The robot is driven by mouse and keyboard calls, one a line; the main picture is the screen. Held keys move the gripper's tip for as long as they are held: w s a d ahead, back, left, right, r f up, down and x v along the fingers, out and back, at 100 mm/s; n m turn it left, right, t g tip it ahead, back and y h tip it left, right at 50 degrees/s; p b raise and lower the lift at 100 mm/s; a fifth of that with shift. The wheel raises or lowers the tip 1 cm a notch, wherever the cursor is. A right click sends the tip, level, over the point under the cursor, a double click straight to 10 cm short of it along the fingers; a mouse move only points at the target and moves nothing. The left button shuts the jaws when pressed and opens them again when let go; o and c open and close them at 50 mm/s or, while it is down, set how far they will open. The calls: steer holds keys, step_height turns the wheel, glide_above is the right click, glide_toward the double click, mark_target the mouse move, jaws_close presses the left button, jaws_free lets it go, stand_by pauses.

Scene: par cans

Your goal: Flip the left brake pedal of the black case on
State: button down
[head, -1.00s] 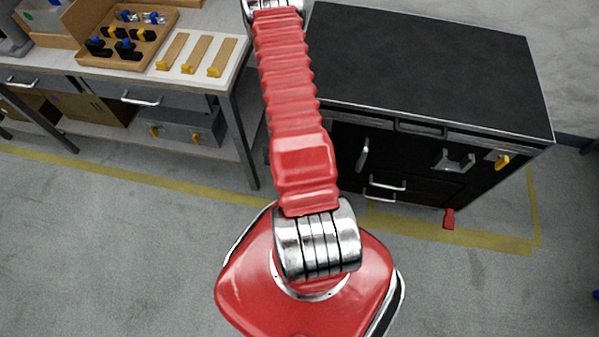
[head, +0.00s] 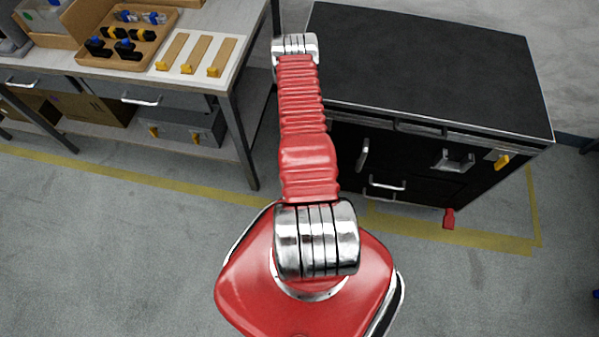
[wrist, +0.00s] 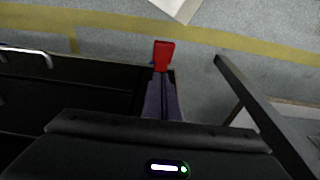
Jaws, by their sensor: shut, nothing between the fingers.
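The black case (head: 430,70) stands at the right in the head view, and its dark front also shows in the wrist view (wrist: 60,100). The left brake pedal (wrist: 164,55) is a red tab sticking out low at the case's end near the bench; my arm hides it in the head view. My gripper (wrist: 162,80) is shut and empty, its dark fingers pointing at the pedal. The fingertips appear close to the pedal's base; I cannot tell whether they touch. My arm hides the gripper in the head view.
A second red pedal (head: 448,218) sticks out at the case's lower right. The workbench (head: 225,75) stands left of the case, and its leg (wrist: 250,95) shows beside my gripper in the wrist view. The grey floor (head: 120,230) in front is clear.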

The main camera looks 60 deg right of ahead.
stand_by(0.3)
steer(key=f, duration=0.8)
steer(key=d+f, duration=0.1)
steer(key=f, duration=0.3)
steer(key=shift+w+d, duration=0.1)
steer(key=shift+w, duration=0.15)
steer(key=shift+a+f, duration=0.2)
steer(key=shift+f, duration=0.65)
steer(key=shift+a, duration=0.25)
steer(key=shift+s+d+f, duration=0.1)
steer(key=shift+d, duration=0.05)
steer(key=shift+s+a+f, duration=0.2)
steer(key=shift+a+f, duration=0.2)
steer(key=shift+f, duration=0.35)
steer(key=shift+s+a+f, duration=0.15)
steer(key=shift+a+f, duration=0.2)
steer(key=shift+f, duration=0.35)
steer(key=shift+s+a+f, duration=0.1)
steer(key=shift+a+f, duration=0.15)
steer(key=shift+f, duration=0.75)
